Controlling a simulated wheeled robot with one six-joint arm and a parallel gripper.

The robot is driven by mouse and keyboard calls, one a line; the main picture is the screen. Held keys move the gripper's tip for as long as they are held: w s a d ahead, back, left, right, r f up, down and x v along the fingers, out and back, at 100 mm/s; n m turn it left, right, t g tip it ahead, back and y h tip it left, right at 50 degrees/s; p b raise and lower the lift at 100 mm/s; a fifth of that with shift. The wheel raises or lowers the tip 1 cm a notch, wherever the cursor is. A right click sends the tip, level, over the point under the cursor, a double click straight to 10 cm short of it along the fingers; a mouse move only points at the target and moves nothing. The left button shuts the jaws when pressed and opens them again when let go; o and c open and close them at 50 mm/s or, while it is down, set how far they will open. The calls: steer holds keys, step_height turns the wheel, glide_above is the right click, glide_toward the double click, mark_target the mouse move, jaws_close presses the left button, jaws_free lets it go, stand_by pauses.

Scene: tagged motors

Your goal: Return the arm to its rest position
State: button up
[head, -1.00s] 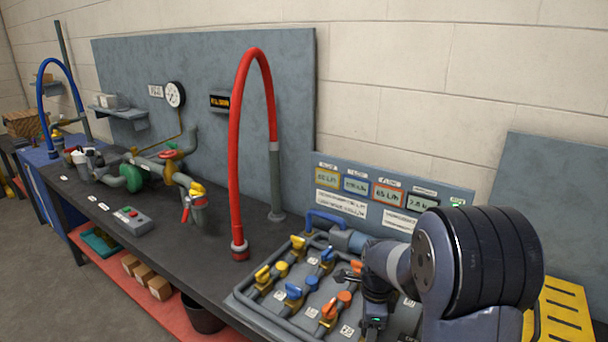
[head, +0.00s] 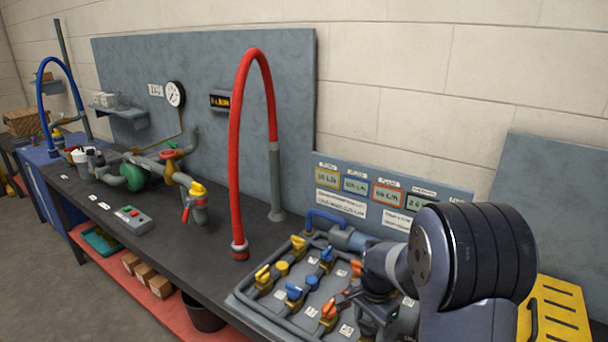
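My arm (head: 470,255) fills the lower right of the head view, with a large dark ribbed joint and a grey link. It is bent, and its wrist (head: 378,298) hangs over the right part of a grey valve panel (head: 262,318). My gripper's fingers cannot be made out against the panel and the wrist, so I cannot tell whether they are open or hold or touch anything. Yellow, blue and orange valve handles sit on the panel; an orange handle (head: 331,308) is close to the left of the wrist. The wrist hides the panel's right part.
A tall red hose (head: 236,150) arches over the dark bench (head: 190,262) left of my arm. Display boards (head: 340,205) stand behind the panel. A yellow slotted piece (head: 562,318) is right of my arm. Pipework, a gauge and a button box stand farther left.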

steer(key=n, duration=0.3)
steer(key=shift+n+p, duration=0.3)
steer(key=shift+r, duration=0.95)
